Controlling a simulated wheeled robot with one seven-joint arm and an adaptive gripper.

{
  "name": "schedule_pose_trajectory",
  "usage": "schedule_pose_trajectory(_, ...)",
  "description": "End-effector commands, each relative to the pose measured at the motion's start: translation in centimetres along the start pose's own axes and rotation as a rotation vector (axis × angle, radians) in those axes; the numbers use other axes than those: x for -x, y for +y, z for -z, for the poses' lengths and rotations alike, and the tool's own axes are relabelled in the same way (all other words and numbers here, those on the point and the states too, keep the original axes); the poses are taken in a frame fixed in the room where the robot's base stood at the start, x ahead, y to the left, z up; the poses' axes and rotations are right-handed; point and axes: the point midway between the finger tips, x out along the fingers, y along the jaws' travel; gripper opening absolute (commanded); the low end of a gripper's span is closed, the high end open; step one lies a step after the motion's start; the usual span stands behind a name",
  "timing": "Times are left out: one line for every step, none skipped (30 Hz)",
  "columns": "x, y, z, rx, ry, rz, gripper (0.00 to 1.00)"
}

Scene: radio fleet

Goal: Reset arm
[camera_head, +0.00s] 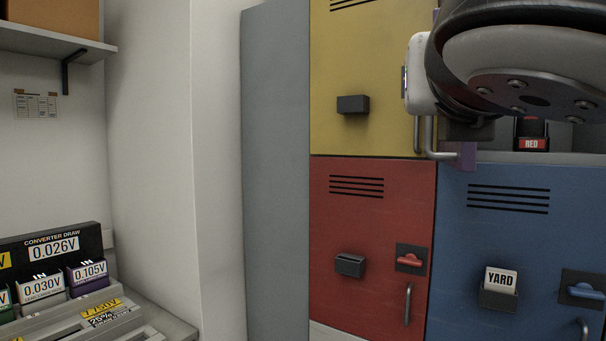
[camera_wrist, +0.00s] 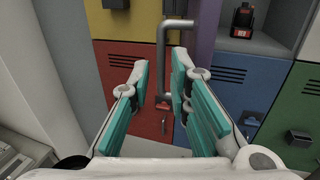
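My gripper (camera_wrist: 160,82) shows in the wrist view with its two teal-padded fingers apart. A grey bar handle (camera_wrist: 163,62) lies in the gap between the fingertips, and I cannot tell whether a finger touches it. The handle also shows in the head view (camera_head: 430,137), beside a narrow purple edge (camera_head: 467,155) that looks like a swung-open locker door. The purple strip stands to the right of the handle in the wrist view (camera_wrist: 204,40). In the head view my wrist covers the upper right and hides the fingers.
Closed yellow (camera_head: 365,75), red (camera_head: 370,220) and blue (camera_head: 520,225) locker doors stand ahead. A black radio marked RED (camera_head: 531,143) sits in an open compartment above the blue door. A rack of voltage modules (camera_head: 50,265) stands at left.

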Motion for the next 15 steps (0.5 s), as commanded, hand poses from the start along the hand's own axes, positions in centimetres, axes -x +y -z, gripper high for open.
schedule_pose_trajectory(0.0, 0.0, 0.0, 0.007, -0.002, -0.002, 0.18)
schedule_pose_trajectory(-0.1, 0.0, -0.1, 0.017, -0.005, -0.004, 0.18)
schedule_pose_trajectory(-0.1, 0.1, -0.2, 0.039, -0.013, -0.010, 0.18)
schedule_pose_trajectory(-0.2, 0.2, -0.3, 0.066, -0.022, -0.018, 0.18)
schedule_pose_trajectory(-0.2, 0.3, -0.4, 0.102, -0.033, -0.028, 0.18)
schedule_pose_trajectory(-0.3, 0.6, -0.6, 0.163, -0.051, -0.046, 0.18)
schedule_pose_trajectory(-0.4, 0.8, -0.7, 0.221, -0.068, -0.062, 0.18)
schedule_pose_trajectory(-0.5, 1.1, -0.8, 0.287, -0.086, -0.081, 0.18)
schedule_pose_trajectory(-0.6, 1.6, -0.8, 0.388, -0.113, -0.111, 0.18)
schedule_pose_trajectory(-0.6, 2.1, -0.7, 0.474, -0.133, -0.137, 0.18)
schedule_pose_trajectory(-0.6, 2.6, -0.5, 0.564, -0.154, -0.166, 0.18)
schedule_pose_trajectory(-0.6, 3.3, -0.1, 0.685, -0.180, -0.205, 0.18)
schedule_pose_trajectory(-0.6, 3.9, 0.4, 0.778, -0.198, -0.237, 0.18)
schedule_pose_trajectory(-0.5, 4.4, 1.0, 0.871, -0.216, -0.269, 0.18)
schedule_pose_trajectory(-0.3, 5.1, 2.0, 0.993, -0.237, -0.314, 0.18)
